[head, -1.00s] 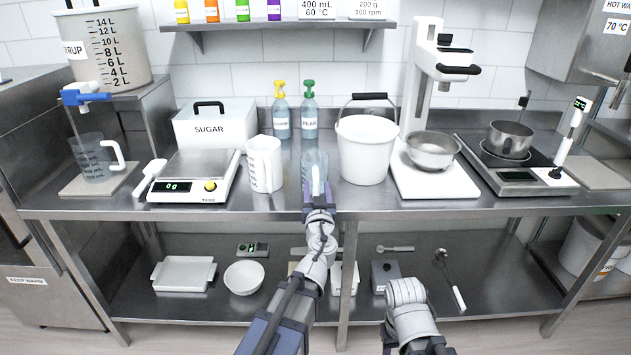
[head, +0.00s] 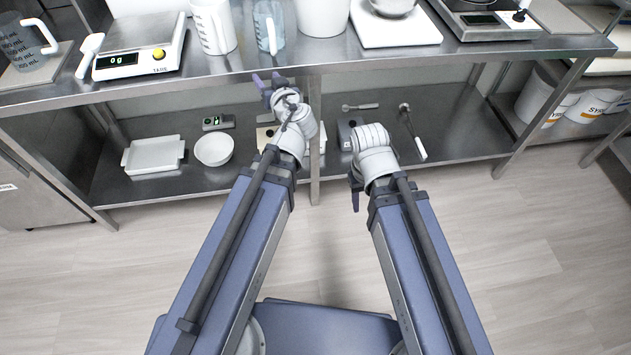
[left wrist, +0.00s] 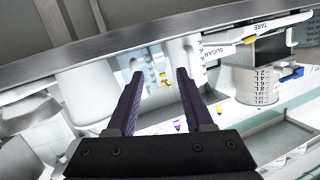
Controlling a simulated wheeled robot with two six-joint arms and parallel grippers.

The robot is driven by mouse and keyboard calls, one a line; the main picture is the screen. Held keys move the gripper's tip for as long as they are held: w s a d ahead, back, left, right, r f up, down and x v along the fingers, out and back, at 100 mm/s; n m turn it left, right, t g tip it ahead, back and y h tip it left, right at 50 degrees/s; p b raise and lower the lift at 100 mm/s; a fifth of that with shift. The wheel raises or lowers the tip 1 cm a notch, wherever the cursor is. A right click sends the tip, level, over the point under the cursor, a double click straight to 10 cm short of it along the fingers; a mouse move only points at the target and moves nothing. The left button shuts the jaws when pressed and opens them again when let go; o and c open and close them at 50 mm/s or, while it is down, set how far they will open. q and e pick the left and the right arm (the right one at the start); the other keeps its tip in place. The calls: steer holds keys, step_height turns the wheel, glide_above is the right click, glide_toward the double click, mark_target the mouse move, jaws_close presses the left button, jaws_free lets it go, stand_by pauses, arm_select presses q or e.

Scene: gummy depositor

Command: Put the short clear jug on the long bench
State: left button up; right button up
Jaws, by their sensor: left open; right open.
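A clear jug (head: 268,28) with a pale handle stands upright near the front edge of the steel bench (head: 400,52), right of an opaque white jug (head: 213,27). Another clear jug (head: 25,45) with a white handle and markings stands on a board at the far left. I cannot tell which clear jug is the shorter. My left gripper (head: 269,82) is open and empty, just in front of the bench edge below the middle clear jug. In the left wrist view, that jug (left wrist: 153,66) shows beyond and between the fingertips. My right gripper (head: 355,190) is open, low in front of the bench.
A scale (head: 140,48) stands left of the white jug. A white bucket (head: 321,14) is close on the right of the middle clear jug. The lower shelf holds a tray (head: 153,156), a bowl (head: 213,149) and small tools. The floor in front is clear.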

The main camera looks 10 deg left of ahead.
arm_select(q)
steer(key=s+d+f+m+g+h, duration=0.1)
steer(key=s+d+f+g, duration=0.2)
steer(key=s+f+g, duration=0.45)
steer(key=s+d+f+m+g+h, duration=0.6)
steer(key=s+d+f, duration=0.3)
steer(key=s+d, duration=0.3)
steer(key=shift+s+d+f+m, duration=0.4)
steer(key=shift+s+m, duration=0.3)
steer(key=shift+s, duration=0.4)
